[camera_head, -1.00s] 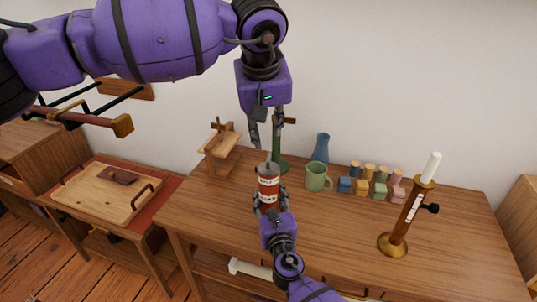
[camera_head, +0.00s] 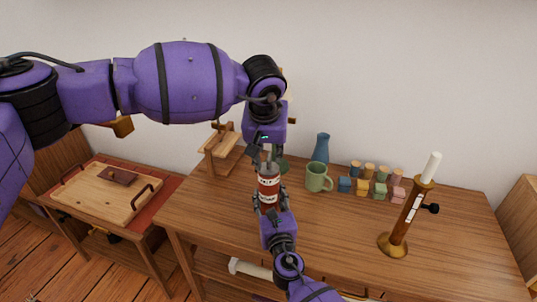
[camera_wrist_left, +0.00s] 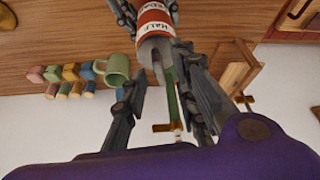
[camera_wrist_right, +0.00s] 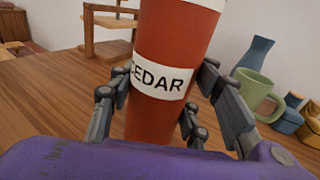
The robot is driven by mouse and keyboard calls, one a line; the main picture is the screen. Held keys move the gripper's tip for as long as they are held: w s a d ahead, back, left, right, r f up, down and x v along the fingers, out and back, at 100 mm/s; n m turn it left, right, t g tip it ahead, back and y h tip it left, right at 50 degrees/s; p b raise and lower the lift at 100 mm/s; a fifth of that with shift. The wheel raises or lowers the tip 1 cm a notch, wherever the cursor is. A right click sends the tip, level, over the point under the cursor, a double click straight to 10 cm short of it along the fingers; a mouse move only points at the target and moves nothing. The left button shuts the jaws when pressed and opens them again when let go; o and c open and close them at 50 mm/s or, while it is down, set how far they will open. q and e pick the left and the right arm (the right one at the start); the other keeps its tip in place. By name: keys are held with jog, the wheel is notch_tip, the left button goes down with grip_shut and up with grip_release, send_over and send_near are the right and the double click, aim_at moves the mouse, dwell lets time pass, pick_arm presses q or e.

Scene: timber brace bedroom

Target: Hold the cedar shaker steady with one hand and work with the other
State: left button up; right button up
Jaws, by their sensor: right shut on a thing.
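The cedar shaker (camera_head: 268,183) is a red-brown cylinder with white label bands and a pale top, upright above the wooden table. My right gripper (camera_head: 268,203) is shut around it from the near side; the right wrist view shows the shaker (camera_wrist_right: 165,95), marked CEDAR, between the fingers. My left gripper (camera_head: 262,155) is just above the shaker's top. In the left wrist view its fingers are apart (camera_wrist_left: 165,110), with the shaker's pale end (camera_wrist_left: 152,48) just beyond them. I cannot tell whether they touch it.
A green mug (camera_head: 317,177), a blue vase (camera_head: 321,148) and several coloured blocks with pegs (camera_head: 362,187) stand to the right. A wooden stand (camera_head: 222,150) is behind left.

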pick_arm(q)
jog(key=shift+w+f, duration=0.15)
jog(key=shift+f, duration=0.25)
jog(key=shift+c, duration=0.3)
grip_shut()
